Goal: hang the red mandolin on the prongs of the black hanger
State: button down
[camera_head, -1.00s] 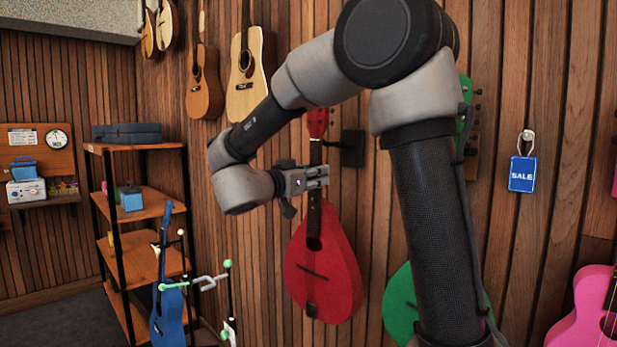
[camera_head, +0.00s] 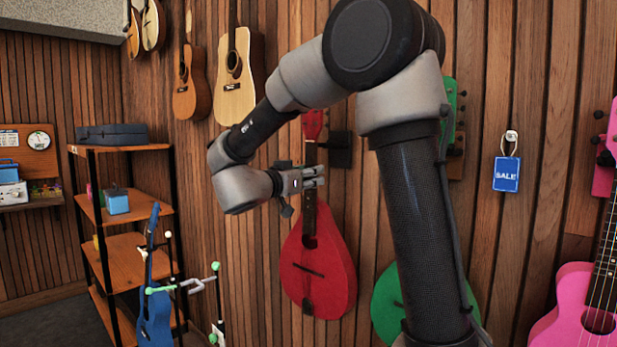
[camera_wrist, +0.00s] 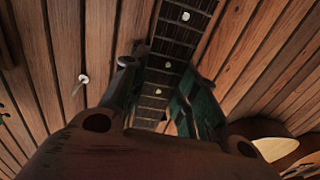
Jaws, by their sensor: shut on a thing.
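The red mandolin (camera_head: 318,264) hangs upright in front of the wood-panelled wall, its red headstock (camera_head: 312,124) at the top. My gripper (camera_head: 312,178) is shut on its dark neck, below the headstock. In the wrist view the fretted neck (camera_wrist: 172,50) runs between my two fingers (camera_wrist: 155,100). The black hanger (camera_head: 341,149) is on the wall just right of the headstock and neck. Its prongs cannot be made out, and I cannot tell whether the mandolin touches them.
A green instrument (camera_head: 388,305) hangs to the right, partly behind my arm. A pink ukulele (camera_head: 560,325) is at far right, and a blue SALE tag (camera_head: 507,174) hangs on the wall. Left are a shelf (camera_head: 125,245), a blue instrument (camera_head: 153,318) on a stand and hanging guitars (camera_head: 240,75).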

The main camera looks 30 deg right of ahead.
jog(key=shift+w+d+r, duration=0.1)
jog(key=shift+d, duration=0.15)
dwell(0.3)
jog(key=shift+s+x, duration=0.15)
jog(key=shift+x, duration=1.15)
jog(key=shift+s+x, duration=0.1)
jog(key=shift+x, duration=1.25)
jog(key=shift+d, duration=0.1)
jog(key=shift+f, duration=1.15)
jog(key=c, duration=1.1)
grip_release()
jog(key=shift+c, duration=0.2)
jog(key=shift+o, duration=0.5)
jog(key=shift+f, duration=0.1)
